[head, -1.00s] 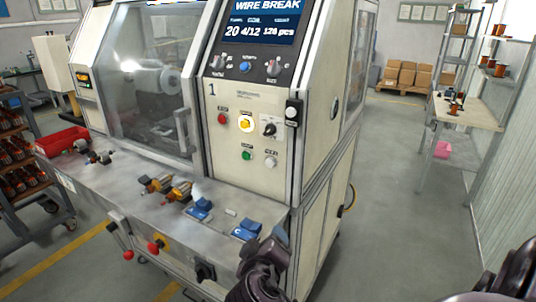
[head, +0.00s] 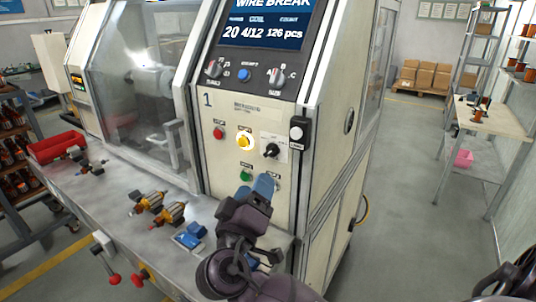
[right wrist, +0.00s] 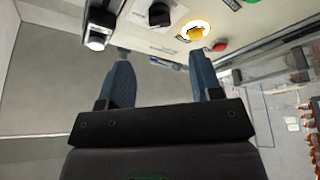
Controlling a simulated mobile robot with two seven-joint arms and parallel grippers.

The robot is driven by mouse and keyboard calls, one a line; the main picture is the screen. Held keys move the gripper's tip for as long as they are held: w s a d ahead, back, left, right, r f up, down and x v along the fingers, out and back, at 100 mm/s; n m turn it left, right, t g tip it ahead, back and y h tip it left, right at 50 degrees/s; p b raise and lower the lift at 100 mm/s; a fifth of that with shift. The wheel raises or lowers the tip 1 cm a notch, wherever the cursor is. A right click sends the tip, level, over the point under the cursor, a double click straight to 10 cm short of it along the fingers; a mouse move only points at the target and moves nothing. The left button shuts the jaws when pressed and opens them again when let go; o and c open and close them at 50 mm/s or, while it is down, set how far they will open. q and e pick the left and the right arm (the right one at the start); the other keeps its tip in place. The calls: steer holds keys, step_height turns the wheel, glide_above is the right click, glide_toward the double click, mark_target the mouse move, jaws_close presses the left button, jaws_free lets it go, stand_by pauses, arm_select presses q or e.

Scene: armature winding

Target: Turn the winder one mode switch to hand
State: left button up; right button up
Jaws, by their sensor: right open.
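The mode switch is a black knob (head: 271,150) on a small white label plate on the cream front panel of winder 1 (head: 235,110). It also shows at the top of the right wrist view (right wrist: 159,14). Its label is too small to read. My right gripper (head: 255,187) is just below the knob, in front of the panel, with blue fingers pointing up toward it. In the right wrist view the gripper (right wrist: 160,58) is open and empty, its fingers wide apart, and the knob lies beyond the gap between them. My left gripper is not in view.
A lit yellow button (head: 245,141), a red button (head: 218,132) and a green button (head: 246,176) surround the knob. A black box with a white button (head: 296,131) is to its right. The screen (head: 266,22) reads WIRE BREAK. Armatures (head: 158,208) lie on the ledge below.

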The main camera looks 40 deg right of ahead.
mark_target(268, 155)
arm_select(q)
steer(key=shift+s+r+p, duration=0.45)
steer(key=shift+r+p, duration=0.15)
steer(key=shift+p, duration=0.65)
arm_select(e)
steer(key=x, duration=0.9)
steer(key=shift+d, duration=0.15)
steer(key=shift+c, duration=0.2)
steer(key=c, duration=0.9)
